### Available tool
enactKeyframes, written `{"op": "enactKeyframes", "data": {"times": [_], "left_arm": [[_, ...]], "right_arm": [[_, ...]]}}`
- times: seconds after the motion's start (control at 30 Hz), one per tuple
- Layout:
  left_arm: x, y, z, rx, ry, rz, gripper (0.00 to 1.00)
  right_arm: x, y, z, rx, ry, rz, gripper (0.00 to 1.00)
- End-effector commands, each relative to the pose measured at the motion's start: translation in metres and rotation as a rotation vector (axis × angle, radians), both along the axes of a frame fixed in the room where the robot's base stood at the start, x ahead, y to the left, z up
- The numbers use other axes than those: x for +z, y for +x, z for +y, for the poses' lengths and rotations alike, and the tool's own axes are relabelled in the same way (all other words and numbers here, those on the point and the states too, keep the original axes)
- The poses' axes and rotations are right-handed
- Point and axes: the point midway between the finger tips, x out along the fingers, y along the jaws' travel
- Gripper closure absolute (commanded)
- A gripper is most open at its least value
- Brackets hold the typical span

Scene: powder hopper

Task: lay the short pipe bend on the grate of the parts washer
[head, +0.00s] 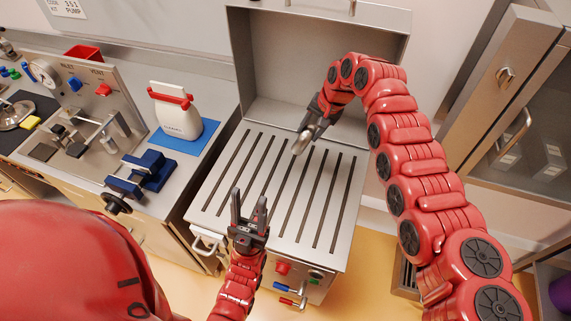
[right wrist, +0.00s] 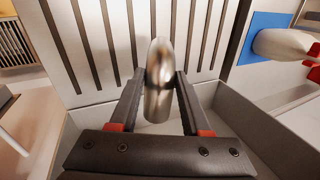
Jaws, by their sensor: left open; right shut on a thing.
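The short pipe bend (head: 301,142) is a shiny metal piece. My right gripper (head: 315,122) is shut on it over the back part of the slotted grate (head: 262,222) of the parts washer. In the right wrist view the pipe bend (right wrist: 160,78) sits between the two fingers (right wrist: 160,98), its rounded end pointing toward the slots. I cannot tell whether it touches the grate (right wrist: 90,92). My left gripper (head: 249,208) is open and empty, above the front left part of the grate.
The washer's raised lid (head: 270,70) stands behind the grate. To the left are a white bottle with a red handle (head: 178,118) on a blue mat (head: 186,144) and a dark blue vise (head: 142,172). A glass-door cabinet (head: 530,120) stands at right. Most of the grate is clear.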

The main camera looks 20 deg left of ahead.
Motion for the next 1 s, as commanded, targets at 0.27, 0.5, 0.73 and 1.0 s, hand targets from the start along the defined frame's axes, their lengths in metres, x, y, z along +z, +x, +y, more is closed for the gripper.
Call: {"op": "enactKeyframes", "data": {"times": [0.27, 0.5, 0.73, 1.0], "left_arm": [[0.020, 0.000, 0.000, 0.000, 0.000, 0.000, 0.50], [0.046, 0.000, 0.000, 0.000, 0.000, 0.000, 0.50], [0.069, 0.000, 0.000, 0.000, 0.000, 0.000, 0.50], [0.082, 0.000, 0.000, 0.000, 0.000, 0.000, 0.50]], "right_arm": [[-0.006, -0.015, 0.027, -0.078, 0.103, -0.016, 1.00], [-0.018, -0.047, 0.047, -0.203, 0.238, -0.052, 1.00], [-0.030, -0.087, 0.046, -0.328, 0.365, -0.110, 1.00], [-0.034, -0.119, 0.037, -0.404, 0.451, -0.161, 1.00]]}}
